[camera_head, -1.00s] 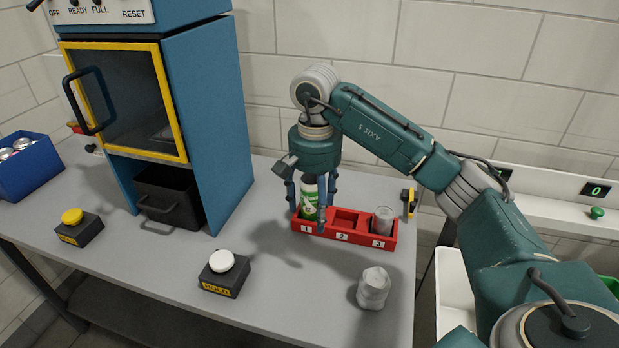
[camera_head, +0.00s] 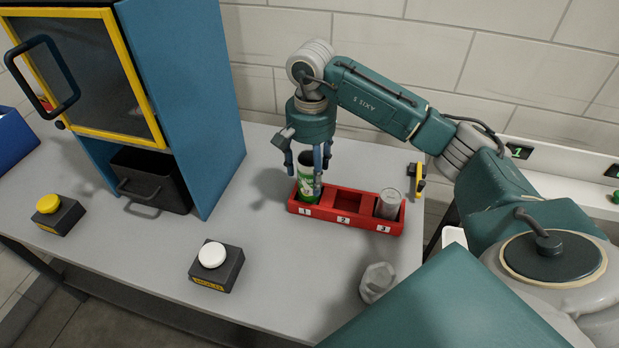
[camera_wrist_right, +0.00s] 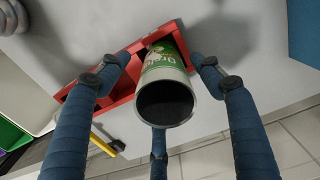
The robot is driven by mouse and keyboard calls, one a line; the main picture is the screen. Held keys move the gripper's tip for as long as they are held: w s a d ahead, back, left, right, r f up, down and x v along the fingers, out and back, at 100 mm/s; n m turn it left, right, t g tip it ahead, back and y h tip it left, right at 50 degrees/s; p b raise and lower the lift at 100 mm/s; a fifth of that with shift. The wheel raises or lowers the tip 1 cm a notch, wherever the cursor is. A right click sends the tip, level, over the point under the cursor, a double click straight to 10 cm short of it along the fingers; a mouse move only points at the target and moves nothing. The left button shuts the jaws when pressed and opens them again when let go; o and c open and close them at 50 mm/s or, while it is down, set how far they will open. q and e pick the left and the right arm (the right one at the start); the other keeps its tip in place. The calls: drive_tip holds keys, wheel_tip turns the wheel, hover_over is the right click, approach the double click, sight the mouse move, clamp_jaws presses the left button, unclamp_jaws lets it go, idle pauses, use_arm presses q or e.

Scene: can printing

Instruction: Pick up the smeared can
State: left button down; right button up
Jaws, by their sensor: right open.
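A green and white can (camera_head: 306,187) with an open top stands in slot 1 of the red rack (camera_head: 347,226). I cannot make out a smear on it. My right gripper (camera_head: 307,176) points down over this can, its fingers open around it. The right wrist view shows the dark open top and green label of the can (camera_wrist_right: 165,75) between the three spread fingers of my right gripper (camera_wrist_right: 160,88). A grey can (camera_head: 389,204) stands in slot 3, and slot 2 is empty. My left gripper is out of view.
A crumpled grey object (camera_head: 377,282) lies near the table's front right. A black button box with a white button (camera_head: 212,255) and one with a yellow button (camera_head: 49,204) stand in front of the blue machine (camera_head: 185,90). A black bin (camera_head: 152,181) sits under its door.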

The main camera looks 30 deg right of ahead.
sight(310, 184)
wheel_tip(310, 184, down, 4)
drive_tip(key=shift+w+a+r+p, duration=0.1)
drive_tip(key=shift+w+r+p, duration=0.1)
drive_tip(key=shift+p, duration=0.85)
drive_tip(key=shift+f, duration=0.6)
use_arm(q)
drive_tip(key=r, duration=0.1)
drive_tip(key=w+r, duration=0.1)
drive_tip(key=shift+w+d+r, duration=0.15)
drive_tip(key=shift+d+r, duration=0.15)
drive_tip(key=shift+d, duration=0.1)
use_arm(e)
drive_tip(key=c, duration=0.8)
